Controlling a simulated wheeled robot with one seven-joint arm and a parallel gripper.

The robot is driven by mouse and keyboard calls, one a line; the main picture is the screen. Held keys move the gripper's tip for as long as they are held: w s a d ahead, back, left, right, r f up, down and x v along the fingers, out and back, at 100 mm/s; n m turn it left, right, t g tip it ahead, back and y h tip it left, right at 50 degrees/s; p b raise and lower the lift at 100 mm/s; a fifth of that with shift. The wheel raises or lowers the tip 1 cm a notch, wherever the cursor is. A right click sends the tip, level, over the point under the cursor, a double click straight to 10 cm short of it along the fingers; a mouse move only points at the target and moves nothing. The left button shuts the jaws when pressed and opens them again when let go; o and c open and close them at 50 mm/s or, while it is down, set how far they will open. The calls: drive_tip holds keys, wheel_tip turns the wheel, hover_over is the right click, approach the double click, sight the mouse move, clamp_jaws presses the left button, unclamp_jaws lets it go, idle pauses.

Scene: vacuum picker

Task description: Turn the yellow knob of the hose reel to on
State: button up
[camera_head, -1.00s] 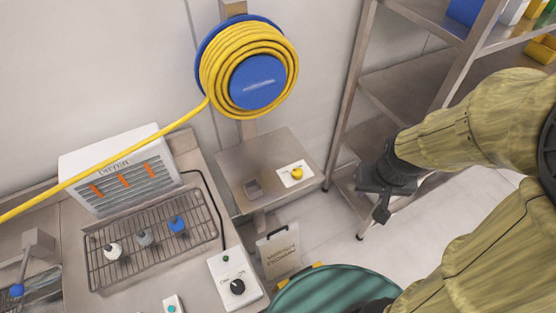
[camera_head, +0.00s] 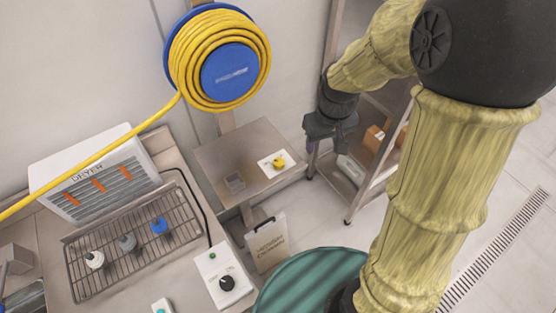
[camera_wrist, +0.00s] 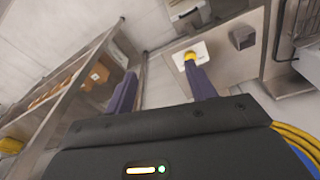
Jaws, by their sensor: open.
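The yellow knob (camera_head: 278,161) sits on a white plate (camera_head: 266,168) on the small steel shelf (camera_head: 225,150) below the hose reel. The hose reel (camera_head: 228,72) is blue with a yellow hose wound on it, on the wall post. My gripper (camera_head: 331,148) is open and empty, to the right of the knob and apart from it. In the wrist view the knob (camera_wrist: 190,56) shows just beyond the tip of the right finger of my gripper (camera_wrist: 160,90). Any marks on the plate are too small to read.
A steel rack (camera_head: 366,160) with boxes stands close to the right of my gripper. A small grey box (camera_head: 234,183) sits on the same shelf as the knob.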

sight(278, 161)
drive_tip(key=w+a+f+n+b, duration=0.1)
drive_tip(key=w+a+f+n, duration=0.1)
drive_tip(key=w+a, duration=0.3)
drive_tip(key=w+a+f+n+g+b, duration=0.1)
drive_tip(key=w+a+f+n, duration=0.1)
drive_tip(key=w+a+n, duration=0.2)
drive_tip(key=shift+w+a+f+g, duration=0.3)
drive_tip(key=shift+w+a, duration=0.7)
drive_tip(key=shift+a, duration=0.1)
wheel_tip(278, 161, down, 17)
drive_tip(key=p, duration=0.4)
drive_tip(key=shift+f, duration=0.2)
drive_tip(key=shift+c, duration=0.4)
drive_tip(key=c, duration=0.9)
